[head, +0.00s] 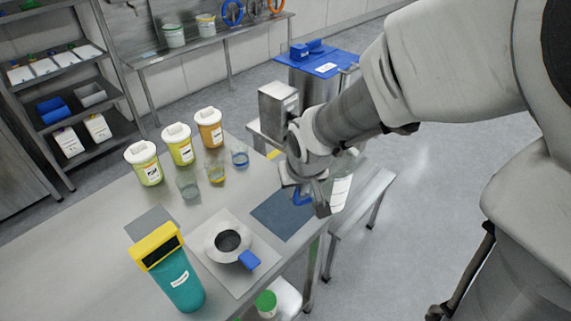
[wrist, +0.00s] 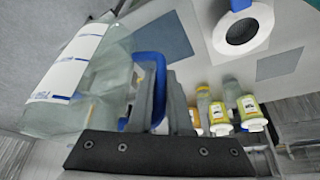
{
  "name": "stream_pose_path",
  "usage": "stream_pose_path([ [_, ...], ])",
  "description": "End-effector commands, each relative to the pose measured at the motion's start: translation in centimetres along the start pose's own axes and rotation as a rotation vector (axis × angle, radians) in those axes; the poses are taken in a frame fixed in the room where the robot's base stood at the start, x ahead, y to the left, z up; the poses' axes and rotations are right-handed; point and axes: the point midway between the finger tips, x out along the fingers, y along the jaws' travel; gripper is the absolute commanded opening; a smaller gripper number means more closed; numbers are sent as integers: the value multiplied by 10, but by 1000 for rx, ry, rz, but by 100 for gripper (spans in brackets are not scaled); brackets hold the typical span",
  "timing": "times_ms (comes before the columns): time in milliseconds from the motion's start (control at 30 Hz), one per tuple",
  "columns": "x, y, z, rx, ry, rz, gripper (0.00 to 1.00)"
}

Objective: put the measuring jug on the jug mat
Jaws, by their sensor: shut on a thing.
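The measuring jug (head: 342,182) is clear, with a white label and a blue handle. My gripper (head: 312,203) is shut on its blue handle, and the jug hangs off the table's right edge. In the wrist view the jug (wrist: 75,75) fills the left side, with the handle (wrist: 150,75) at the fingers (wrist: 168,100). A dark blue-grey mat (head: 278,218), which looks like the jug mat, lies bare on the table just left of my gripper and partly behind it. It also shows in the wrist view (wrist: 160,38), with the jug apart from it.
A white funnel-like piece with a blue tab (head: 228,240) sits on a light plate. A teal container with a yellow top (head: 176,270) stands at the front left, near a plain grey mat (head: 148,222). Several lidded tubs (head: 178,145) and glasses (head: 216,172) stand toward the back.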

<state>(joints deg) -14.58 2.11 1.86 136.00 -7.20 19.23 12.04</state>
Motion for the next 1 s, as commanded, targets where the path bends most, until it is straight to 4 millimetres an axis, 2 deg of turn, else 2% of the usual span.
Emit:
stream_pose_path([
  [167,19,-14,-9,-8,-3,-2,0],
  [500,74,-47,-44,-6,-2,-1,0],
  [700,96,-61,-59,-5,0,-1,0],
  [867,105,-64,-61,-4,-1,0,0],
  [1000,124,-64,-52,-4,-3,0,0],
])
